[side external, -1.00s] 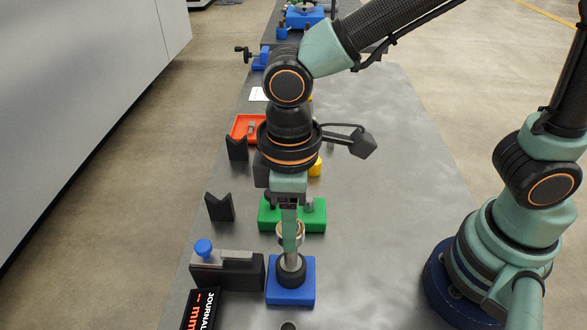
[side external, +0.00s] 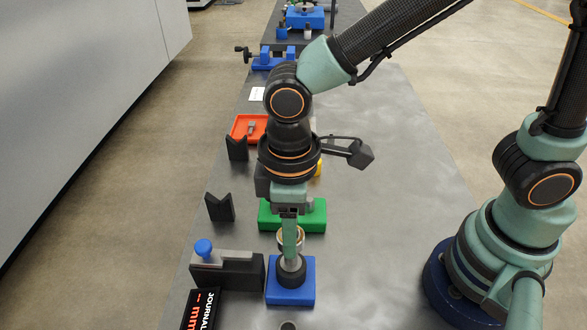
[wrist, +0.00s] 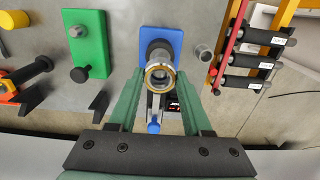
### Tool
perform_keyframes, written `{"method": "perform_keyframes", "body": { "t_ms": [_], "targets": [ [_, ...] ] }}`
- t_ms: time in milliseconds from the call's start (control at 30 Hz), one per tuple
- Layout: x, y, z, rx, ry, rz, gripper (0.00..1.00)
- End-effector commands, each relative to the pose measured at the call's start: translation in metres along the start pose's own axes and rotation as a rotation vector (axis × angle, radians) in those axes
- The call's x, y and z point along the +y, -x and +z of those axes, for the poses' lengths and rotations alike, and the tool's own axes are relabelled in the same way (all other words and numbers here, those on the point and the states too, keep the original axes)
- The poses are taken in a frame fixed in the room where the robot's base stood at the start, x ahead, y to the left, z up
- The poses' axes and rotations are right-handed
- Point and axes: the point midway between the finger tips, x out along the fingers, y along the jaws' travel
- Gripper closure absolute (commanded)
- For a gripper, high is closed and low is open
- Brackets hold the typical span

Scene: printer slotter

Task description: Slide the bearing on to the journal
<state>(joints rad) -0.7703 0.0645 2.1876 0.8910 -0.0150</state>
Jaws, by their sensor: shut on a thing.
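The journal is an upright silver shaft (side external: 296,263) with a black collar (side external: 291,273) on a blue base (side external: 306,292). The bearing (side external: 283,239), a brass-and-silver ring, is lined up with the shaft top; it also shows in the wrist view (wrist: 150,80). My gripper (side external: 291,250) points down and is shut on the bearing, one finger hiding part of it in the side view. In the wrist view the fingers (wrist: 160,85) flank the ring, and something grey shows through its bore. I cannot tell whether the ring is around the shaft or just above its tip.
A green block (side external: 314,219) stands behind the blue base. A dark block with a blue knob (side external: 204,248) and the journal display (side external: 202,310) are close on the left. Dark V-blocks (side external: 220,208) and an orange tray (side external: 243,126) lie farther back.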

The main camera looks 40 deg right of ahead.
Motion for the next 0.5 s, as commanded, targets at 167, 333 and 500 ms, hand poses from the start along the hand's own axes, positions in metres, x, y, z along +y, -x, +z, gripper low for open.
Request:
{"method": "perform_keyframes", "body": {
  "t_ms": [167, 333, 500],
  "targets": [
    [0.0, -0.004, 0.0, 0.001, 0.0, 0.0, 1.0],
    [0.0, -0.008, 0.0, 0.0, 0.0, 0.0, 1.0],
    [0.0, -0.012, 0.0, 0.0, 0.0, 0.0, 1.0]
  ]
}}
